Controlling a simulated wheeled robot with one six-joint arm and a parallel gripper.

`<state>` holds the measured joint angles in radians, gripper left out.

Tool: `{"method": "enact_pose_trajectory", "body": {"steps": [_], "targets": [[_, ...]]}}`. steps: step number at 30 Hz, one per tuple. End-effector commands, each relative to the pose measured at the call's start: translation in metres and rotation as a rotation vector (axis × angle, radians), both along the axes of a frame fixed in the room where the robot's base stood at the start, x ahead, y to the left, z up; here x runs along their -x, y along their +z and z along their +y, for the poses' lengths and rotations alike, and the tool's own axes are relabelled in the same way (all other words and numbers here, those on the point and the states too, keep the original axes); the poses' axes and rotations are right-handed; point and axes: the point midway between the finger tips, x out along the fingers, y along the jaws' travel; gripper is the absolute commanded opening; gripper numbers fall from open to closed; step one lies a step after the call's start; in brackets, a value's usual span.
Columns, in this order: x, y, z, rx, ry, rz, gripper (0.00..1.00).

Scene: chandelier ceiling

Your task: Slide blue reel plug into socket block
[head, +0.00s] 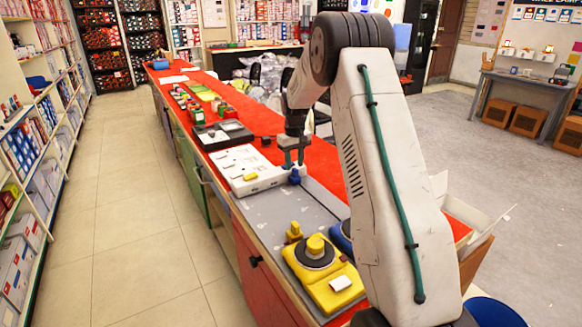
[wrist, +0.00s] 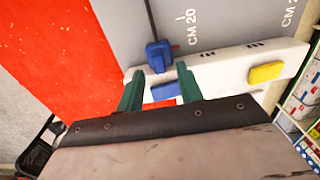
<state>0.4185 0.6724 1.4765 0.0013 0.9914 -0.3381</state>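The white socket block (head: 241,160) lies on the counter, with a yellow patch near one end and, in the wrist view (wrist: 225,72), a blue patch (wrist: 165,91) near the other. The blue plug (wrist: 158,55), with a dark cable, is against the block's edge by the blue patch; it also shows in the head view (head: 294,177). I cannot tell how deep it sits. My gripper (wrist: 160,68) is open, its green fingers apart on either side of the blue patch, tips just short of the plug. In the head view my gripper (head: 291,160) is low over the block's end.
A yellow reel (head: 325,278) stands on the grey mat (head: 262,208) nearer me. A blue reel (head: 341,236) beside it is partly hidden by my arm. A black tray (head: 223,135) and several small items lie farther along the red counter. The aisle floor at left is clear.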

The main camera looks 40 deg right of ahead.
Motion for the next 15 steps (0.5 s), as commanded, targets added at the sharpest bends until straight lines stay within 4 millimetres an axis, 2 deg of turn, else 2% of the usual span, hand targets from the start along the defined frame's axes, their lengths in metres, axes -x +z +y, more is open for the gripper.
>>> {"method": "enact_pose_trajectory", "body": {"steps": [6, 10, 15], "targets": [[-0.002, 0.039, 0.002, 0.001, 0.002, -0.003, 0.36], [-0.003, 0.053, 0.004, 0.000, 0.004, -0.002, 0.36], [-0.003, 0.059, 0.005, -0.001, 0.005, -0.001, 0.36]]}}
